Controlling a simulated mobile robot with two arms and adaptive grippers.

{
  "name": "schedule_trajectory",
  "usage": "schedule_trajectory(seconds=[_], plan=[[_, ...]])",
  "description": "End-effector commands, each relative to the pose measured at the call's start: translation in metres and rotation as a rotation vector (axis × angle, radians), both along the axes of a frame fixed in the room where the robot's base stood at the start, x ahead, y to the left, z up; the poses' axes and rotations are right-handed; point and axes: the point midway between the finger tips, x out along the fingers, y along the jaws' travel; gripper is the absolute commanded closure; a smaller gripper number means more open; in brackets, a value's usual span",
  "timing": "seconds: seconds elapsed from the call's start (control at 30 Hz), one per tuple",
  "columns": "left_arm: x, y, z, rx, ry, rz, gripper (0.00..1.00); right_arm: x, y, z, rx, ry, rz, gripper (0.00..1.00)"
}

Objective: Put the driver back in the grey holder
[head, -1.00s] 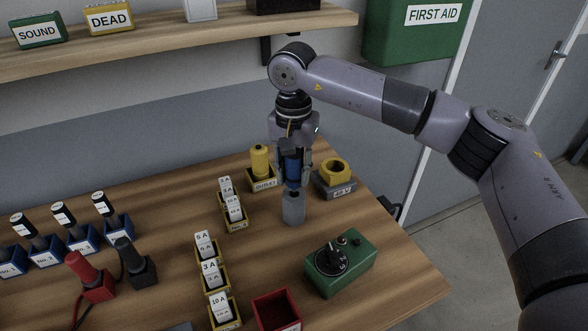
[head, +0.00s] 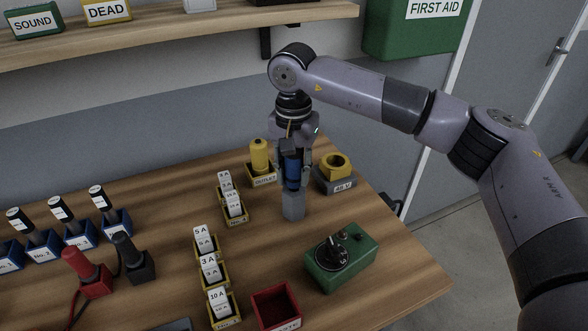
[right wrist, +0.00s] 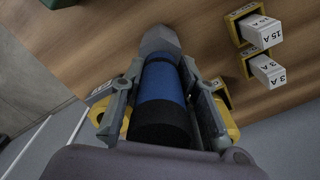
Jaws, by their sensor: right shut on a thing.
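My right gripper (head: 292,172) is shut on the driver (head: 292,168), which has a blue handle with a black end. The driver is upright, with its lower end at the top of the grey holder (head: 293,206); the shaft is not visible and appears to be inside the holder. In the right wrist view the blue handle (right wrist: 162,82) lies between the two fingers (right wrist: 160,90), and the grey holder (right wrist: 160,40) shows right beyond it. My left gripper is not in view.
A yellow plug in an OUTLET box (head: 262,180) and a 48 V box (head: 338,187) stand close behind the holder. White fuse blocks (head: 232,205) stand left. A green dial box (head: 342,262) and a red bin (head: 277,308) are in front. Bare wood lies between them.

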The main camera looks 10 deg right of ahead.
Motion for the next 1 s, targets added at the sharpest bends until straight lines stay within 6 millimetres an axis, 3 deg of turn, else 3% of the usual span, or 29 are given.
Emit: schedule_trajectory(seconds=[0.43,0.47,0.8,1.0], plan=[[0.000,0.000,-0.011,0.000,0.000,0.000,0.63,0.000,0.000,-0.014,0.001,-0.001,0.000,1.00],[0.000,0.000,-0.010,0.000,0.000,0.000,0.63,0.000,0.000,-0.013,0.000,-0.001,0.000,0.70],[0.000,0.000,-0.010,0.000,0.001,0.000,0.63,0.000,0.000,-0.013,0.000,0.000,0.000,0.48],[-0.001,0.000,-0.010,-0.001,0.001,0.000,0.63,0.000,0.000,-0.013,0.000,0.000,0.000,0.48]])
